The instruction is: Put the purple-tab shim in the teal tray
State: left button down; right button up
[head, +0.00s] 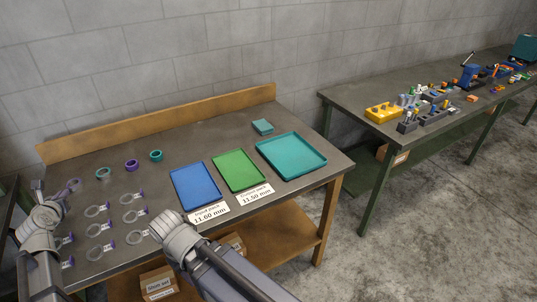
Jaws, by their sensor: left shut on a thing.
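Several grey ring shims with purple tabs lie in rows on the left part of the table, such as this purple-tab shim (97,210). My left gripper (54,192) is at the table's left end, shut on a shim (73,185) whose ring shows just right of the fingers. The gripper hides where it grips. The teal tray (291,154) lies empty at the table's right end, far from the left gripper. My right gripper (160,228) is over the table's front edge, beside the shims; its fingertips are not clear.
A blue tray (195,187) and a green tray (239,170) lie empty in the middle, with labels in front. Teal rings (156,155) and a purple ring (132,165) stand behind the shims. A small teal block (262,127) lies behind the teal tray. A second bench stands right.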

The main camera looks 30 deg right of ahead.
aim_at(294, 166)
jog(key=k+l, duration=0.1)
jog(key=l, duration=0.45)
jog(key=k+l, duration=0.1)
jog(key=l, duration=0.45)
jog(key=k+l, duration=0.15)
jog(key=l, duration=0.35)
jog(key=k+l, duration=0.1)
jog(key=l, duration=0.45)
jog(key=k+l, duration=0.1)
jog(key=l, duration=0.45)
jog(key=z, duration=0.05)
